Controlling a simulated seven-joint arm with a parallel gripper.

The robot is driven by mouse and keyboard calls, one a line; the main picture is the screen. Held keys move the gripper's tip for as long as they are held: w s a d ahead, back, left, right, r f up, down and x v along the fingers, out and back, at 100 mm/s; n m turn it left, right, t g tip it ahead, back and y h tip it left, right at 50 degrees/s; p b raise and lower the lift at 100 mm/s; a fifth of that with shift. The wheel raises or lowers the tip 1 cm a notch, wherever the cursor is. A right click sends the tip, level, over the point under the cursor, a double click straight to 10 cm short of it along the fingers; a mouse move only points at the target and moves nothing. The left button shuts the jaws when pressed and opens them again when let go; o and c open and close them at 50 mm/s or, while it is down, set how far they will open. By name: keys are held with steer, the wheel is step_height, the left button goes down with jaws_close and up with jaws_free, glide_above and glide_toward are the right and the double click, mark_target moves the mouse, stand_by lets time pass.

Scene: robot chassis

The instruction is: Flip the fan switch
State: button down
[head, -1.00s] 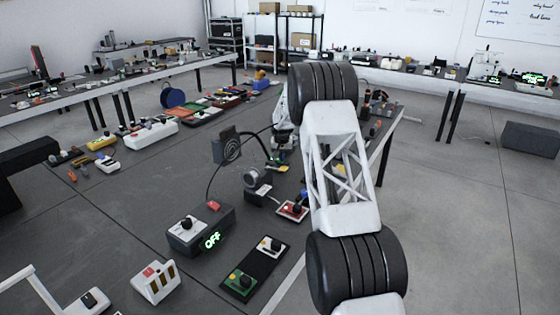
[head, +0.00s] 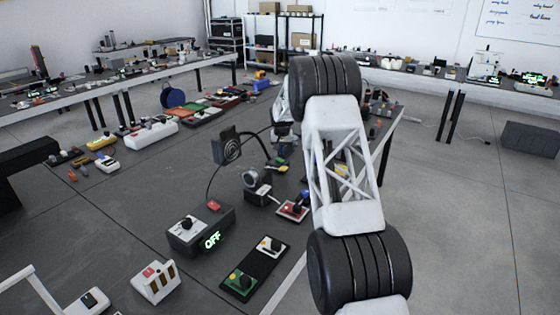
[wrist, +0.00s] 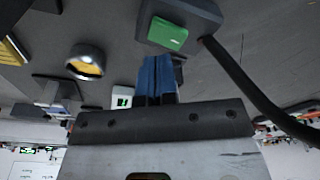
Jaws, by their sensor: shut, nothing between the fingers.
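A small black fan (head: 226,146) stands on the dark table in the head view, left of my arm. In the wrist view the green switch (wrist: 167,34) sits on a grey base (wrist: 200,10), with the hose (wrist: 250,85) at right. My gripper (wrist: 157,62) has blue fingers closed together and empty, just below the switch in that picture; I cannot tell if they touch it. In the head view my arm mostly hides the gripper.
A dark box with a lit OFF display (head: 212,240) and a knob stands in front of the fan. A round lamp-like device (head: 250,178) and a red-based switch (head: 293,209) stand nearby. A black panel with knobs (head: 256,268) lies at the table's front edge.

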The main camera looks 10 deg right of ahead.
mark_target(282, 161)
steer(key=shift+r, duration=1.6)
steer(key=shift+s+r, duration=0.1)
steer(key=shift+r, duration=0.05)
steer(key=s+a+r, duration=0.2)
steer(key=s+r, duration=0.7)
steer(key=s, duration=0.3)
steer(key=s+a+r+n, duration=0.1)
steer(key=s+a+r, duration=0.1)
steer(key=s+r, duration=0.85)
steer(key=s+a+r, duration=0.2)
steer(key=s+r, duration=0.4)
steer(key=s, duration=0.9)
steer(key=s+a+r+n, duration=0.1)
steer(key=s+a+r, duration=0.1)
steer(key=s, duration=1.9)
steer(key=s+f, duration=0.3)
steer(key=s, duration=0.8)
steer(key=s+f, duration=0.4)
steer(key=s, duration=0.7)
steer(key=shift+s+a+n+t, duration=0.35)
steer(key=shift+a+n+t, duration=0.05)
